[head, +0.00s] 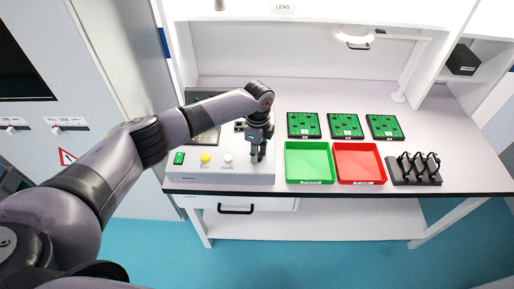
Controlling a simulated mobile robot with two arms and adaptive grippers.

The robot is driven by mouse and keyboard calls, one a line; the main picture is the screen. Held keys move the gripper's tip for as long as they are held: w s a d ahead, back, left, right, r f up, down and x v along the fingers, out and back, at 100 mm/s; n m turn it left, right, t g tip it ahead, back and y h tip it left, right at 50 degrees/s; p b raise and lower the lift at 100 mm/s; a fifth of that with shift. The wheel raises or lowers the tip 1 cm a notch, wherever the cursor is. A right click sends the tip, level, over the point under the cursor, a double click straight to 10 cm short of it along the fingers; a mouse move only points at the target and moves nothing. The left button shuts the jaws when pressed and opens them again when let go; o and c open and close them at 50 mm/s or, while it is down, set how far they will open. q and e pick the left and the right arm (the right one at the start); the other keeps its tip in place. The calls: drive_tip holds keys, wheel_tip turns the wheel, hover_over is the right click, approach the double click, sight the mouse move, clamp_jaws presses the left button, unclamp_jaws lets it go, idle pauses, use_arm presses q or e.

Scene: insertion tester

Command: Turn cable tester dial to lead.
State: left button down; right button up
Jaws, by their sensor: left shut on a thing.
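The cable tester (226,176) is a pale box at the left of the bench. It has a green switch, a yellow knob and a whitish knob on its front part. My left gripper (257,156) points down over the right side of the tester. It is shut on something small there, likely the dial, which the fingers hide. The dial's pointer and its lead marking cannot be made out. My right gripper is out of view.
A green tray (309,179) and a red tray (360,179) stand right of the tester. Several green boards (345,126) lie behind them. A dark rack with cables (416,181) stands at the right. The bench front (360,192) is narrow.

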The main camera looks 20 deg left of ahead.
use_arm(q)
drive_tip(key=n+p, duration=0.2)
drive_tip(key=n, duration=0.1)
drive_tip(key=shift+r+n, duration=0.15)
drive_tip(key=shift+n, duration=0.15)
drive_tip(key=shift+n+p, duration=0.65)
drive_tip(key=shift+n, duration=0.65)
drive_tip(key=c, duration=1.3)
unclamp_jaws()
wheel_tip(320, 180, up, 12)
drive_tip(key=shift+w+a, duration=0.15)
drive_tip(key=shift+w, duration=0.05)
